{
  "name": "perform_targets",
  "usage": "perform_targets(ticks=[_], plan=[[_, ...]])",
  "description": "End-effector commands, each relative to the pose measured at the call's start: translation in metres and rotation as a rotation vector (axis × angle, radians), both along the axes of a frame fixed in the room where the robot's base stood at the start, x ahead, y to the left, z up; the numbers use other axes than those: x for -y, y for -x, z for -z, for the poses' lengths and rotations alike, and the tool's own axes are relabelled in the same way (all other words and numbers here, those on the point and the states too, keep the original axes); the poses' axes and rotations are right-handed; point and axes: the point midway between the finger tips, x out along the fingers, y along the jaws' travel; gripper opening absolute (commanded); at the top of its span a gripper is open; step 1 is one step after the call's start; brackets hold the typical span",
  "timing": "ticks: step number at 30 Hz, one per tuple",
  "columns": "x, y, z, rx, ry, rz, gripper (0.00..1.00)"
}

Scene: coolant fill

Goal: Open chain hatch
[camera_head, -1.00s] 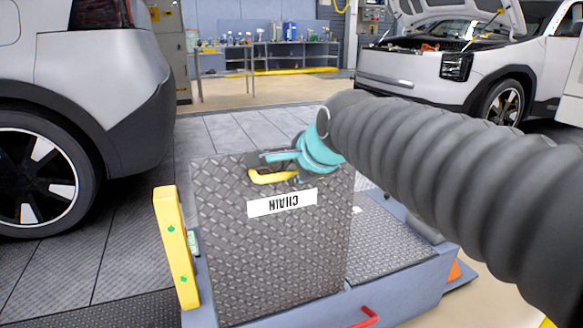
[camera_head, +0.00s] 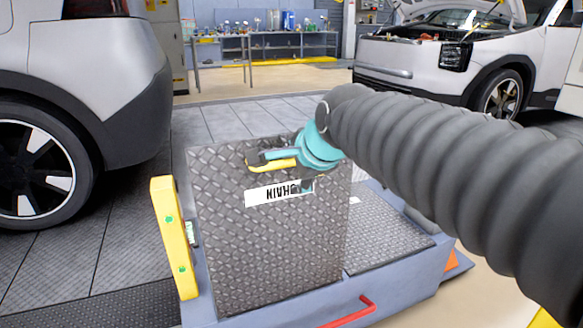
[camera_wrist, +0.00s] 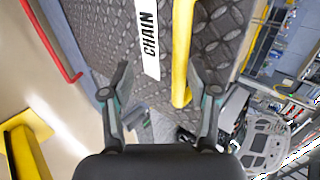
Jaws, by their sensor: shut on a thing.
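The chain hatch (camera_head: 270,240) is a dark diamond-plate panel standing steeply raised on the blue-grey floor unit (camera_head: 400,292). Its white label (camera_head: 262,197) reads CHAIN upside down, and part of it is covered by my gripper. A yellow handle (camera_head: 268,166) is near the hatch's upper edge. My gripper (camera_head: 254,161) is shut on this handle. The wrist view shows the handle (camera_wrist: 182,60) running between the two dark fingers, close to the right one, with the label (camera_wrist: 148,40) beside it. The exact contact is hard to see there.
A second diamond-plate panel (camera_head: 385,235) lies flat right of the hatch. A yellow post (camera_head: 174,235) stands at its left, and a red bar (camera_head: 350,312) is in front. A white car (camera_head: 80,90) is close on the left. Another car with its hood up (camera_head: 440,65) is behind right.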

Motion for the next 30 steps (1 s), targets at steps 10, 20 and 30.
perform_targets(ticks=[10,20,30], plan=[[0.016,0.046,-0.042,0.003,-0.001,0.0,0.41],[0.027,0.077,-0.073,0.007,-0.001,0.0,0.41],[0.028,0.081,-0.077,0.007,-0.001,0.0,0.41]])
